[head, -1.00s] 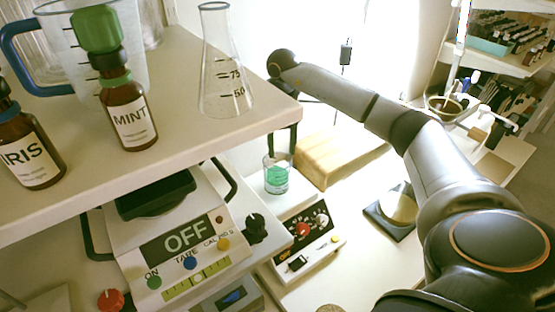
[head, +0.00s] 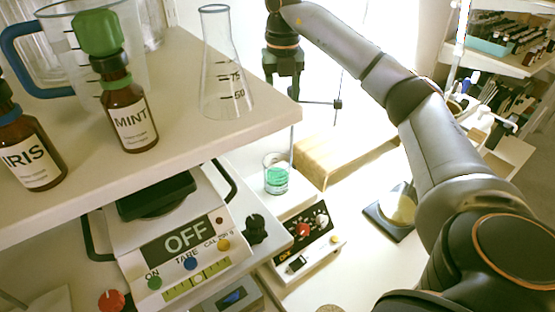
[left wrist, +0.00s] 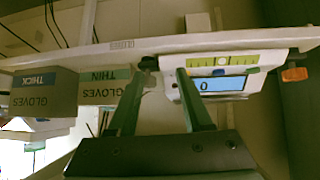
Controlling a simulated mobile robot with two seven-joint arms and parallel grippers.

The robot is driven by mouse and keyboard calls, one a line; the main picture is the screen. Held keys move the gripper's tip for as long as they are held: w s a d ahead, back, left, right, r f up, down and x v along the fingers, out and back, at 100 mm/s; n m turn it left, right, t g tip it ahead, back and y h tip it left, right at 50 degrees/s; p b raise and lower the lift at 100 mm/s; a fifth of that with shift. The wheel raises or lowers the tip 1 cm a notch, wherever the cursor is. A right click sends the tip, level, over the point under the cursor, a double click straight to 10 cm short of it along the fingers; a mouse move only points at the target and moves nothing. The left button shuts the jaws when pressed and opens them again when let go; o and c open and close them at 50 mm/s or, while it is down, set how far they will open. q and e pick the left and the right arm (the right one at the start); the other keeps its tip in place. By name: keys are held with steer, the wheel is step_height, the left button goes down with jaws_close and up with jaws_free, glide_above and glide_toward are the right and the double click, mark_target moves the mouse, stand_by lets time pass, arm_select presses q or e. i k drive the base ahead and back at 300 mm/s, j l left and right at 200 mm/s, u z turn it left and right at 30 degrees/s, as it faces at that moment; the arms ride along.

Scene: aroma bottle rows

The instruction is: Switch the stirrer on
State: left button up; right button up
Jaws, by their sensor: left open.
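The stirrer (head: 318,256) is a white unit with a dark panel, a red knob (head: 303,230) and a pale knob. It stands on the bench below the shelf. A small beaker of green liquid (head: 276,179) stands on its plate. A small dark switch (head: 296,264) shows on its front. My right gripper (head: 283,82) hangs above and behind the beaker, empty, its fingers apart and touching nothing. My left gripper (left wrist: 158,100) shows only in the left wrist view, open and empty, facing a device with a blue display (left wrist: 217,85).
A balance reading OFF (head: 187,237) stands left of the stirrer. The shelf (head: 190,75) above holds brown bottles, a jug and a flask (head: 225,85). A wooden block (head: 340,155) lies behind the stirrer. Glove boxes (left wrist: 103,88) show in the left wrist view.

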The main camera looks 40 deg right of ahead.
mark_target(301, 261)
steer(key=k, duration=1)
